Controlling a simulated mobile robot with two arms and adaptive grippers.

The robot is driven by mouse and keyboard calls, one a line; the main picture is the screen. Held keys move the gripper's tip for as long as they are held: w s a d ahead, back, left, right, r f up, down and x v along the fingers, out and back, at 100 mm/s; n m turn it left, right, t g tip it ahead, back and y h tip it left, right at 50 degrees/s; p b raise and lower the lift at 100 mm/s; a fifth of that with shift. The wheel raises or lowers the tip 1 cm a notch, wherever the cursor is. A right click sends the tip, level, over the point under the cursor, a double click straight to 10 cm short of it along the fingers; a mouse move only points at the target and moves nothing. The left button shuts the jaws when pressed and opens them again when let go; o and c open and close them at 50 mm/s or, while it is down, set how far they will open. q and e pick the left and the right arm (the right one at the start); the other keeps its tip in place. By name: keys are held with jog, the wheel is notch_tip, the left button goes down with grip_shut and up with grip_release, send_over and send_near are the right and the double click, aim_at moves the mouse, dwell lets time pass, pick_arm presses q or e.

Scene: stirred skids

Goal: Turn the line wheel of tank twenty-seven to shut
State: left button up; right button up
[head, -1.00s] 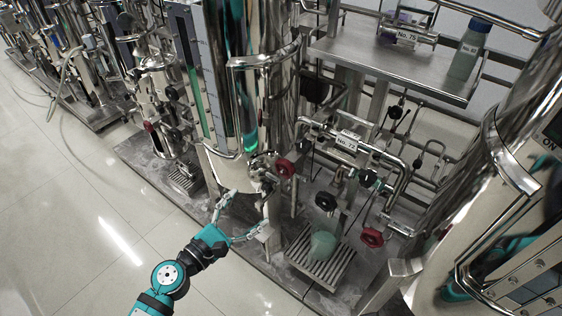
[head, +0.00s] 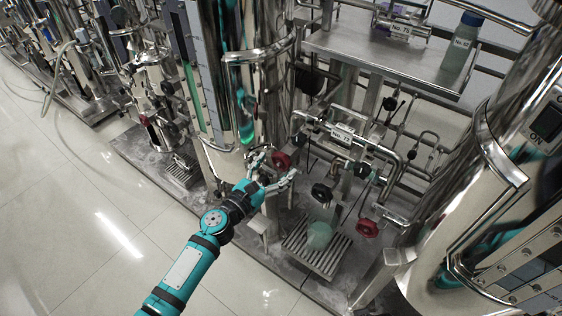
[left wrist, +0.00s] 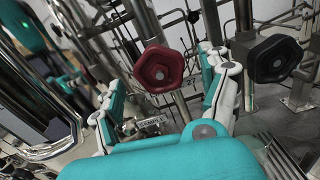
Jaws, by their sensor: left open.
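A dark red handwheel (head: 281,160) stands low in front of the tall shiny tank column (head: 268,100) in the head view. My left gripper (head: 274,166) is open, with its fingers spread close around this wheel. In the left wrist view the red wheel (left wrist: 160,69) sits between the open fingers, apart from both. A black handwheel (left wrist: 272,58) is right of the right finger there. In the head view, black wheels (head: 321,194) and a second red wheel (head: 367,228) are further right. My right gripper is not in view.
A greenish beaker (head: 318,236) stands on a slatted drip grate (head: 303,250) right of my gripper. Pipes with a numbered tag (head: 342,134) run behind. A shelf (head: 380,62) holds a capped bottle (head: 461,45). The floor (head: 80,230) at left is clear.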

aim_at(279, 164)
pick_arm(q)
jog(key=shift+x, duration=1.55)
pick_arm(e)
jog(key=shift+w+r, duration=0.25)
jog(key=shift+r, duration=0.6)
pick_arm(q)
jog(key=shift+c, duration=0.2)
jog(key=c, duration=1.1)
